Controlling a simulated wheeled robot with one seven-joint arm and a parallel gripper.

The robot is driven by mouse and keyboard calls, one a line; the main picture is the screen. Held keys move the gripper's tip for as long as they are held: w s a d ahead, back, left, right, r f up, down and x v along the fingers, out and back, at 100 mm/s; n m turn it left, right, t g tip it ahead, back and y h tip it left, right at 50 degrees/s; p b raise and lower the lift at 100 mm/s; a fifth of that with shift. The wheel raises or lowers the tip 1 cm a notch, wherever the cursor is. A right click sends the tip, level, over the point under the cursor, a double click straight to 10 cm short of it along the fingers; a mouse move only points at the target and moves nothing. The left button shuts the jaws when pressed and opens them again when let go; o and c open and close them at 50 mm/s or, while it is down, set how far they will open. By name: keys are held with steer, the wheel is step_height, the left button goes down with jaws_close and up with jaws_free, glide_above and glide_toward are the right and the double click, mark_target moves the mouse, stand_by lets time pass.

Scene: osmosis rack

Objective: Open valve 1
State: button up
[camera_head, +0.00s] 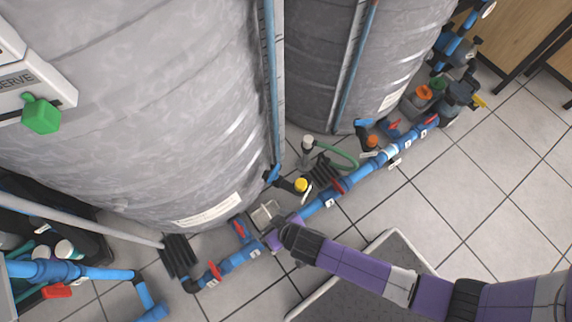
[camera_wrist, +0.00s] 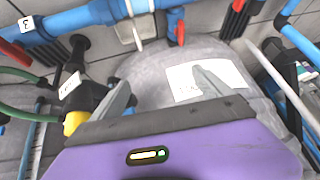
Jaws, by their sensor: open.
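A blue pipe (camera_head: 320,205) runs diagonally along the floor in front of the tanks and carries several red valve handles. One red handle (camera_head: 213,270) is at its lower left end beside a small white label (camera_head: 212,283), too small to read. Another red handle (camera_head: 238,230) is close to the left of my gripper (camera_head: 275,238). In the wrist view, my gripper (camera_wrist: 162,78) is open and empty. A red handle (camera_wrist: 180,32) is on the pipe beyond the fingertips, apart from them. Which handle is valve 1 cannot be told.
Large grey tanks (camera_head: 140,110) stand behind the pipe. A yellow-capped fitting (camera_head: 301,185) and a green hose (camera_head: 340,155) are close to my gripper. A label reading 3 (camera_wrist: 25,22) is on the pipe in the wrist view. The tiled floor (camera_head: 450,200) at right is clear.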

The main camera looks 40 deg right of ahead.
steer(key=s+d+r+t+p, duration=0.1)
steer(key=s+d+r+p, duration=0.2)
steer(key=r, duration=0.5)
steer(key=shift+s+d+y, duration=0.15)
steer(key=shift+s+y, duration=0.1)
steer(key=shift+y, duration=0.05)
step_height(320, 180, up, 15)
steer(key=n+t+y, duration=0.2)
steer(key=t, duration=0.3)
steer(key=s+d+r+m+t+h, duration=0.15)
steer(key=s+d+r, duration=0.35)
steer(key=r, duration=0.5)
steer(key=s+d+r+m+t+h, duration=0.1)
steer(key=s+d+r+h, duration=0.15)
steer(key=s+r, duration=0.6)
step_height(320, 180, up, 17)
steer(key=p, duration=1.7)
steer(key=shift+w+r, duration=0.2)
steer(key=shift+w, duration=0.25)
